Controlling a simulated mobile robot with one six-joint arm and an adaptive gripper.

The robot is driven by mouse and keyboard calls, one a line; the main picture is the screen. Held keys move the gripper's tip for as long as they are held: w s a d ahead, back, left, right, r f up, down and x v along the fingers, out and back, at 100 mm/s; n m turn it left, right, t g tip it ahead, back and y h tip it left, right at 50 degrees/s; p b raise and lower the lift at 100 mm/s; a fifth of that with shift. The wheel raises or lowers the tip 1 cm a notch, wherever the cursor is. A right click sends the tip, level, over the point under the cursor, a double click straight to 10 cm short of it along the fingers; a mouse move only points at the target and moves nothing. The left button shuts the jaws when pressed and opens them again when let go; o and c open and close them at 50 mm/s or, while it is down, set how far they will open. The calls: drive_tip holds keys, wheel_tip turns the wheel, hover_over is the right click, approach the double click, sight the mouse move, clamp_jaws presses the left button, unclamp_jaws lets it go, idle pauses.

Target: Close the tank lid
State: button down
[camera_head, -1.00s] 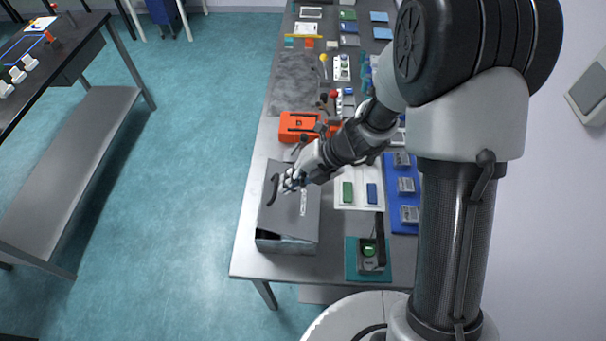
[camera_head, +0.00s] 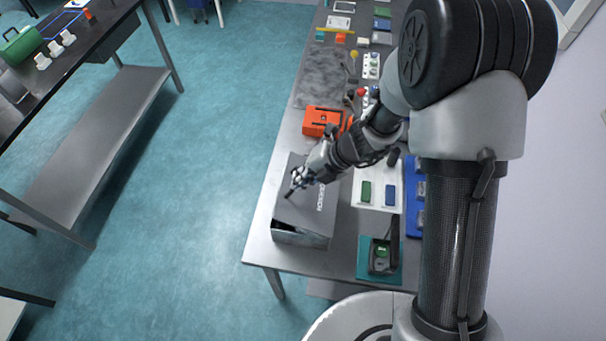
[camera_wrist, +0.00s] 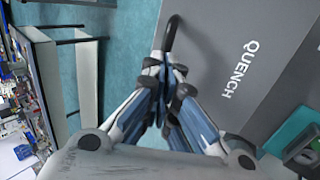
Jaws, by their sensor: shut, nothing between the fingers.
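The tank (camera_head: 312,240) is a grey metal box at the near left end of the bench. My gripper (camera_head: 294,186) is over the lid at the handle. In the wrist view my gripper (camera_wrist: 165,78) is shut and empty, its tips close to the handle. Whether they touch it is unclear, and my fingers hide part of it.
An orange box (camera_head: 322,121) sits behind the tank. To the right are a white tray (camera_head: 377,204) with green and blue blocks, a blue rack (camera_head: 413,225) and a small device on a teal mat (camera_head: 364,274). Open floor (camera_head: 190,230) lies left of the bench.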

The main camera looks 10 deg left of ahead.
sight(284, 187)
drive_tip(key=shift+a+f+h+p, duration=0.4)
drive_tip(key=shift+a+h+p, duration=0.35)
drive_tip(key=shift+p, duration=0.95)
drive_tip(key=shift+h, duration=0.35)
drive_tip(key=x, duration=0.2)
drive_tip(key=p+x, duration=0.1)
drive_tip(key=x, duration=0.1)
drive_tip(key=shift+a+r, duration=0.15)
drive_tip(key=shift+a, duration=0.3)
drive_tip(key=shift+x, duration=1)
drive_tip(key=shift+r, duration=0.15)
